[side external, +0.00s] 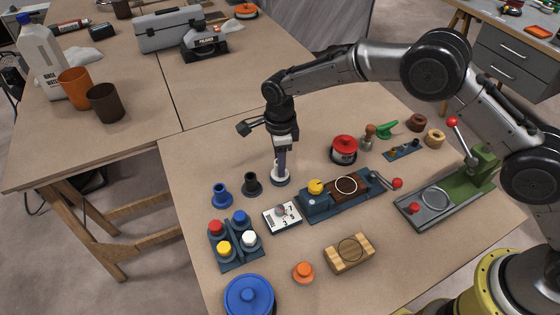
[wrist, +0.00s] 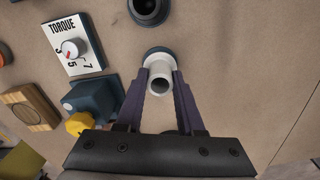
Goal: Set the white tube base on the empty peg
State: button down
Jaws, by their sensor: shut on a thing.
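The white tube base (side external: 280,176) is between the fingertips of my gripper (side external: 281,167), which points straight down and is shut on it. In the wrist view its open round end (wrist: 160,83) faces the camera, with a finger on each side. A dark round disc (side external: 280,183) lies directly under its white flange, and its far rim (wrist: 155,50) shows in the wrist view. The tube base looks upright and very near or touching the disc. I cannot tell whether it is fully down. No bare peg shows; any peg at the disc is hidden by the tube base.
To the left stand a black tube base (side external: 251,184) and a blue tube base (side external: 222,195). A torque dial panel (side external: 282,216) and a dark blue fixture with a yellow knob (side external: 316,187) are close in front. A rack of coloured caps (side external: 236,256) stands front left. Bare table lies behind.

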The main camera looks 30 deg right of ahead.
jog(key=shift+f, duration=0.6)
jog(key=c, duration=0.8)
grip_release()
jog(key=shift+r, duration=5.5)
